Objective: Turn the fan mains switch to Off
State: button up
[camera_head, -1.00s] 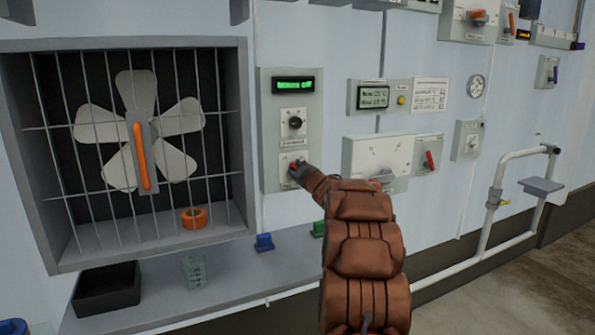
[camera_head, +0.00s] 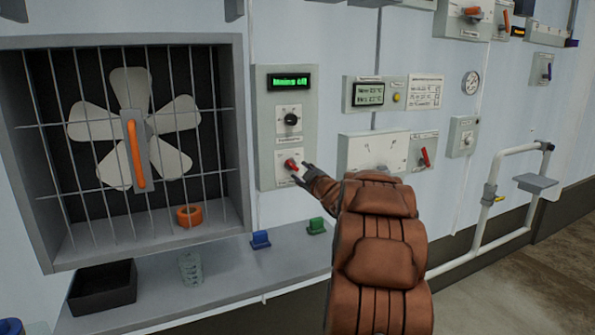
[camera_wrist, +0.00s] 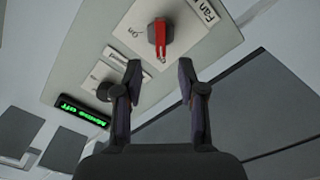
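The fan mains switch (camera_head: 291,164) is a red handle on a white plate, low on the grey control panel (camera_head: 267,150). In the head view its handle slants from upper left to lower right. The wrist view shows the red handle (camera_wrist: 160,38) close up, with an "On" label on the left of its plate and part of a "Fan" label. My gripper (camera_head: 306,175) is just right of and below the switch, apart from it. In the wrist view my gripper (camera_wrist: 160,75) is open and empty, its fingers short of the handle.
A black knob (camera_head: 291,119) and a lit green display (camera_head: 290,82) are above the switch. A caged fan (camera_head: 137,130) is left. Below, a shelf (camera_head: 220,258) holds blue and green blocks. Another panel with a red lever (camera_head: 425,157) is right of my arm.

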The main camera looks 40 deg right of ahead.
jog(key=v, duration=0.5)
jog(key=shift+f, duration=0.1)
jog(key=shift+a, duration=0.1)
dwell(0.6)
jog(key=s+a+f+m+g+p, duration=0.2)
jog(key=s+a+g, duration=0.1)
jog(key=a, duration=0.5)
jog(key=s+a+f+m+g+y+p, duration=0.1)
jog(key=s+a+m+g+p, duration=0.2)
jog(key=a, duration=0.5)
jog(key=s+a+f+m+g+p, duration=0.15)
jog(key=a+g, duration=0.25)
jog(key=a, duration=0.4)
jog(key=s+a+f+g+y+p, duration=0.1)
jog(key=s+a+g, duration=0.2)
jog(key=s+a, duration=0.4)
jog(key=s+a+f+g+y+p, duration=0.1)
jog(key=s+a+g+y, duration=0.1)
jog(key=s+a, duration=0.6)
jog(key=s+a+f+n+g+y+p, duration=0.1)
jog(key=s+a+g, duration=0.2)
jog(key=s+a, duration=0.5)
jog(key=s, duration=0.7)
jog(key=shift+a+f+g+y, duration=0.25)
jog(key=shift+g+y, duration=0.15)
jog(key=shift+s, duration=0.15)
